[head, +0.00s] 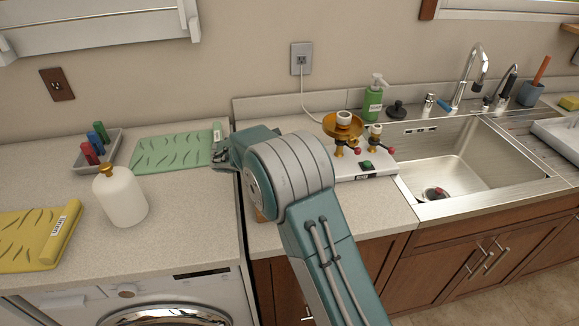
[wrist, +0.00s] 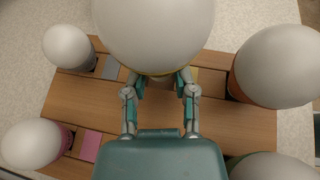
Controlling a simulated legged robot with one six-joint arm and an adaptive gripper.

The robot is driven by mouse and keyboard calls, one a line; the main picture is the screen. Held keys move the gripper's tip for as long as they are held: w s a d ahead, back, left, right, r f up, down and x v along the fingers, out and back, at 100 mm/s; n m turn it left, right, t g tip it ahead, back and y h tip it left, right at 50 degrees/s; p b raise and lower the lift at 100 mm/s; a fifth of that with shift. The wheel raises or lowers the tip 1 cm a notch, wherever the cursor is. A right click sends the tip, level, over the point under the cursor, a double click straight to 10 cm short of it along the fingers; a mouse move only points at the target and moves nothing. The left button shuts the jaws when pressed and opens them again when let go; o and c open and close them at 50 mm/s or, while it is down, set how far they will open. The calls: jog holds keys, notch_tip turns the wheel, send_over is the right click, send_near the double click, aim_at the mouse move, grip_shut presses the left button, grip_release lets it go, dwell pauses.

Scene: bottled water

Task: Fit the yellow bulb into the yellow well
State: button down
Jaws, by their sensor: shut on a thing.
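In the wrist view a large white bulb (wrist: 155,30) with a thin yellow rim at its lower edge fills the top middle. My gripper (wrist: 161,80) is shut on this bulb near its rim. The bulb is over a wooden board (wrist: 105,98).
Other white bulbs stand around the board: grey-based (wrist: 68,47), pink-based (wrist: 32,145), orange-based (wrist: 280,65) and green-based (wrist: 275,168). A white bottle (head: 121,197) stands on the left counter. A brass-topped device (head: 343,125) is right of my arm, before the sink (head: 455,165).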

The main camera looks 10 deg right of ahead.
jog(key=shift+f, duration=1)
jog(key=shift+c, duration=1.7)
grip_release()
jog(key=a, duration=0.4)
jog(key=s+a, duration=0.1)
jog(key=a, duration=0.3)
jog(key=s+a, duration=0.1)
jog(key=a, duration=0.4)
jog(key=shift+s+r, duration=0.15)
jog(key=shift+s, duration=0.1)
jog(key=shift+d, duration=0.1)
